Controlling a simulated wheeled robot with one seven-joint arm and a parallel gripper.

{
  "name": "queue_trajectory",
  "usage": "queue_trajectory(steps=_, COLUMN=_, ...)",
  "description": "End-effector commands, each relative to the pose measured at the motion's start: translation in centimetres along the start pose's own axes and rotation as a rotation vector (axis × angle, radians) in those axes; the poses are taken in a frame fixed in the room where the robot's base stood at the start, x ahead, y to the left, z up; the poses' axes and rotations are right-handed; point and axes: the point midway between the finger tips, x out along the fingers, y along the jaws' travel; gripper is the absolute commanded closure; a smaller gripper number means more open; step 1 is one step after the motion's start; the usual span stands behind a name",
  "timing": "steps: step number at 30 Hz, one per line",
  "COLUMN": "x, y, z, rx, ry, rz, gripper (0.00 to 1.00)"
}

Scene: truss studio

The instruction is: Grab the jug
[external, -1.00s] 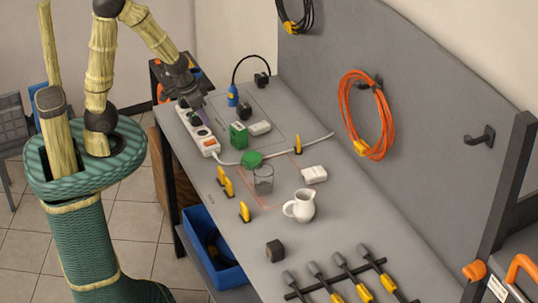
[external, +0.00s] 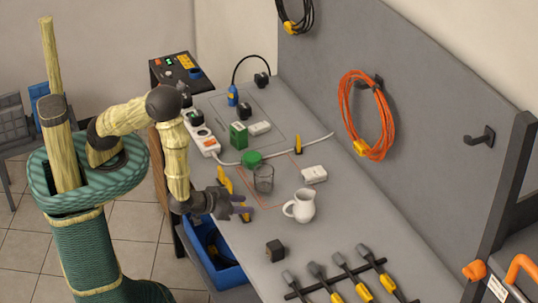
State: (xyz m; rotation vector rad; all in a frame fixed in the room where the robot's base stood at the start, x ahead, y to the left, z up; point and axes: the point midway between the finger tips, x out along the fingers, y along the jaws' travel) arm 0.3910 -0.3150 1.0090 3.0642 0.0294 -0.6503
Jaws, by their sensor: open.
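The white jug (external: 303,206) stands upright on the grey workbench, its handle toward the left of the picture. My gripper (external: 248,207) is open and empty to the left of the jug, with its fingers pointing right toward the handle. There is a gap between the fingertips and the jug. My gripper partly hides the yellow clips beside it.
A dark block (external: 275,250) lies in front. Bench to the jug's right is clear.

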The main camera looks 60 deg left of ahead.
Motion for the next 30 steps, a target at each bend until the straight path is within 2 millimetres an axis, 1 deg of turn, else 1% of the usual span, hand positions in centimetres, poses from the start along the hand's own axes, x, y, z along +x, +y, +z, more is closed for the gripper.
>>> queue_trajectory(steps=2, x=-0.3, y=0.2, z=0.4, rx=0.009, ry=0.023, rz=-0.005, gripper=0.59)
queue_trajectory(steps=10, x=-0.4, y=0.2, z=0.2, rx=0.008, ry=0.027, rz=-0.007, gripper=0.59)
queue_trajectory(steps=14, x=0.2, y=0.1, z=0.1, rx=0.007, ry=0.027, rz=-0.009, gripper=0.59)
queue_trajectory(steps=17, x=1.4, y=0.1, z=0.0, rx=0.007, ry=0.027, rz=-0.01, gripper=0.59)
queue_trajectory(steps=30, x=9.2, y=0.0, z=-0.3, rx=0.008, ry=0.026, rz=-0.009, gripper=0.59)
